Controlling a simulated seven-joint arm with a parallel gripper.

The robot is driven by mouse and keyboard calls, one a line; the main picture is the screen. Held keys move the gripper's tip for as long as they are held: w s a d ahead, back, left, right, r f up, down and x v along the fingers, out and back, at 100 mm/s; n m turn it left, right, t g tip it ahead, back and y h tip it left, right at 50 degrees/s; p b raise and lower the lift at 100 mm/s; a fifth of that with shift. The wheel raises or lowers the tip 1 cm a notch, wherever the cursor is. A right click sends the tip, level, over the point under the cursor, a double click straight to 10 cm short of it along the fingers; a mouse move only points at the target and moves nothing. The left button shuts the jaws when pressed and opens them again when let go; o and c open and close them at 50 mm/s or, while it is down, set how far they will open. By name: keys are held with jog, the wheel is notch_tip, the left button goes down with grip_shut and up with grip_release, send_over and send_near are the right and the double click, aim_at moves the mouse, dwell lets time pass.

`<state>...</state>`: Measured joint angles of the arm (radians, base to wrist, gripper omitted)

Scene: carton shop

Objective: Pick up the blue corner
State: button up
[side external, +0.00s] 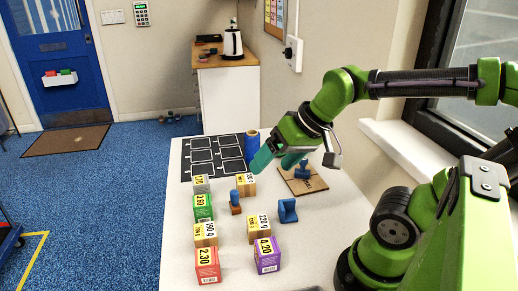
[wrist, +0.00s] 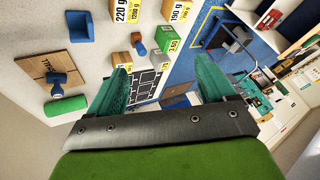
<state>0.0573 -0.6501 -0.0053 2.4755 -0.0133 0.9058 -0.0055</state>
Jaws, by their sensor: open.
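The blue corner (side external: 287,210) is a small L-shaped block on the white table, right of the stamp and behind the purple carton. It also shows at the upper left of the wrist view (wrist: 80,27). My gripper (side external: 277,160) has teal fingers and hangs above the table, farther back than the blue corner. In the wrist view my gripper's fingers (wrist: 165,75) are spread wide with nothing between them, and the blue corner lies outside them to the upper left.
Several price-marked cartons, including a purple one (side external: 267,254) and a red one (side external: 207,265), stand at the front and left. A blue-handled stamp (side external: 235,202) stands left of the corner. A black gridded mat (side external: 200,171) is at back.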

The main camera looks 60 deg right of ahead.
jog(key=w+d+f+n+g+h, duration=0.1)
jog(key=w+d+f+n+g, duration=0.15)
jog(key=d, duration=0.25)
jog(key=n+g, duration=0.4)
jog(key=n, duration=0.7)
send_over(286, 208)
notch_tip(286, 208, down, 4)
jog(key=r, duration=0.1)
jog(key=shift+m+h, duration=0.25)
jog(key=shift+h, duration=0.05)
jog(key=f, duration=1.1)
jog(key=shift+s+a+f, duration=0.15)
jog(key=shift+a+f, duration=0.1)
jog(key=shift+s+a+f, duration=0.1)
jog(key=shift+a+f, duration=0.05)
jog(key=shift+f, duration=1.2)
jog(key=shift+s+a+f, duration=0.1)
jog(key=shift+a+f, duration=0.05)
jog(key=shift+f, duration=1.2)
jog(key=shift+c, duration=0.3)
jog(key=c, duration=1)
